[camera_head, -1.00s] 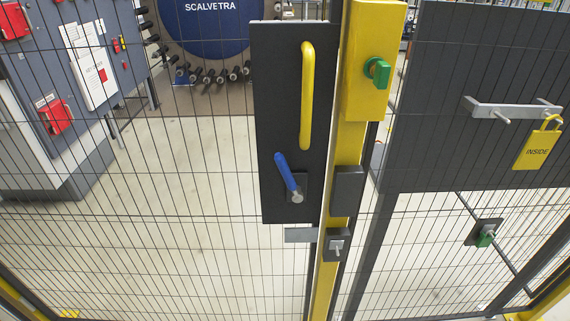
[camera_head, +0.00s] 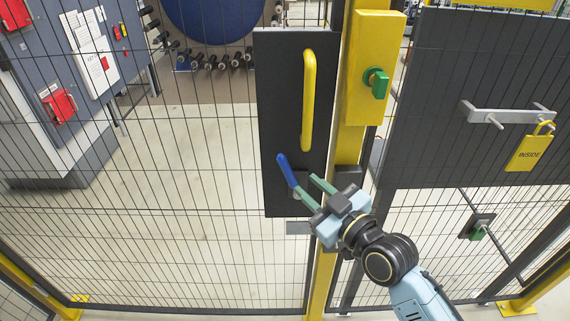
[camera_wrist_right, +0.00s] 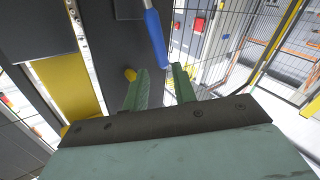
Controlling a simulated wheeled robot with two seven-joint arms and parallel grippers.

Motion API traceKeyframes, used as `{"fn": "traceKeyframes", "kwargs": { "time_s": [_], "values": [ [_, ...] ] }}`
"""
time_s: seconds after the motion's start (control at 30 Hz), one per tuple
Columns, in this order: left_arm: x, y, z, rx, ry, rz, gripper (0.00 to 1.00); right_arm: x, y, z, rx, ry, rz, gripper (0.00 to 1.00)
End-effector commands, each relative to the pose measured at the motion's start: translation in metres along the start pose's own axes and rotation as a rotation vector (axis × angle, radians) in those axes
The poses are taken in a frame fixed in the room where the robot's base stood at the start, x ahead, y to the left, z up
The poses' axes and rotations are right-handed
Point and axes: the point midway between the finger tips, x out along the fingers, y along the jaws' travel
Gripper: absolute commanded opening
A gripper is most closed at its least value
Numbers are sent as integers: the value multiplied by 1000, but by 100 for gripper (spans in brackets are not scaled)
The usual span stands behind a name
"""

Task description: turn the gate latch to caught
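The gate latch is a blue-handled lever (camera_head: 286,170) on the lower part of the dark gate plate (camera_head: 280,110). Its handle points up and slightly left from its pivot, which my right gripper partly covers. My right gripper (camera_head: 305,184) is open, with its two green fingers apart, reaching up-left to the lever's lower end. In the right wrist view the blue handle (camera_wrist_right: 155,38) shows just beyond the gap between the fingertips (camera_wrist_right: 160,70). I cannot tell whether a finger touches it. My left gripper is not in view.
A yellow pull handle (camera_head: 308,100) stands above the lever. A yellow post box with a green knob (camera_head: 376,82) is to the right. A yellow INSIDE padlock (camera_head: 529,152) hangs from a bar on the right panel. Wire mesh fence surrounds the gate.

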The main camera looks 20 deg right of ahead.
Motion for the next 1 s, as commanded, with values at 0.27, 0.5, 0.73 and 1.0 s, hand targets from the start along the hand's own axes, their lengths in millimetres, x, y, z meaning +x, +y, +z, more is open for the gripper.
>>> {"fn": "traceKeyframes", "kwargs": {
  "time_s": [0.27,0.5,0.73,1.0],
  "values": [
    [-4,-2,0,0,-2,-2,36,59,0,-1,4,1,0,27],
    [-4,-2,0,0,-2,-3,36,87,-1,0,2,-1,-1,27],
    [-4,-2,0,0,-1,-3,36,93,-1,0,1,-2,-2,27],
    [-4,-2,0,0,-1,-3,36,92,-1,0,1,-2,-1,11]
  ]
}}
